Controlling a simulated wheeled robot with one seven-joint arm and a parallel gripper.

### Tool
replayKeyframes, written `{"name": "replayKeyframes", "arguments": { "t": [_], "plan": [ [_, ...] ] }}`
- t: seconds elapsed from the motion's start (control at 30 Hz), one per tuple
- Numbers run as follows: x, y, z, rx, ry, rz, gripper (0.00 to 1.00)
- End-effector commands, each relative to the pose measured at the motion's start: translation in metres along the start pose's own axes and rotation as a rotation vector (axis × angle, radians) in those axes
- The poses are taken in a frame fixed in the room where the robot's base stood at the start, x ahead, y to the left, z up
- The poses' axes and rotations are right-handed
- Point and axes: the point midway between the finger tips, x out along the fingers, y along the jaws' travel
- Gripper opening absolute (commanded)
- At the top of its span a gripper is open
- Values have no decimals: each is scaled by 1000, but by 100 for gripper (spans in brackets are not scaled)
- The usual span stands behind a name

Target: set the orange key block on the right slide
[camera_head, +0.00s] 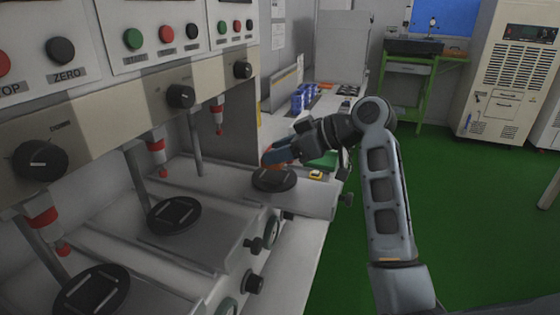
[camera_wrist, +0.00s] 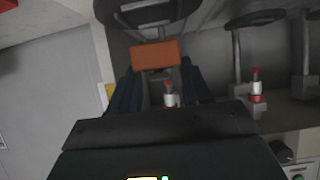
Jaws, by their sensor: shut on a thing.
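The orange key block (camera_wrist: 156,55) is held between the dark fingers of my gripper (camera_wrist: 157,80) in the wrist view. In the head view my gripper (camera_head: 275,156) is just above the right slide's round black plate (camera_head: 262,182), and only a little orange shows at its fingertips. The right slide (camera_head: 312,198) is the farthest of the three. In the wrist view the slotted plate (camera_wrist: 150,12) lies at the top, beyond the block. I cannot tell whether the block touches the plate.
The middle plate (camera_head: 174,214) and the left plate (camera_head: 92,291) look empty. Red-tipped plungers, such as the right one (camera_head: 218,118), hang from the machine front with its knobs. A green item (camera_head: 322,160) and blue cans (camera_head: 301,98) stand behind. Green floor (camera_head: 475,200) is open at right.

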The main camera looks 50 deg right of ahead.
Motion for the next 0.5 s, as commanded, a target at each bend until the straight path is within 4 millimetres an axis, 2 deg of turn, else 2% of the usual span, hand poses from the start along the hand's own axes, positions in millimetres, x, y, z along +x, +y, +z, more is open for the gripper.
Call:
{"name": "replayKeyframes", "arguments": {
  "t": [0.2, 0.5],
  "plan": [
    [13, 0, 25, 3, -2, -1, 16],
    [14, 0, 27, 1, 0, 0, 16]
  ]
}}
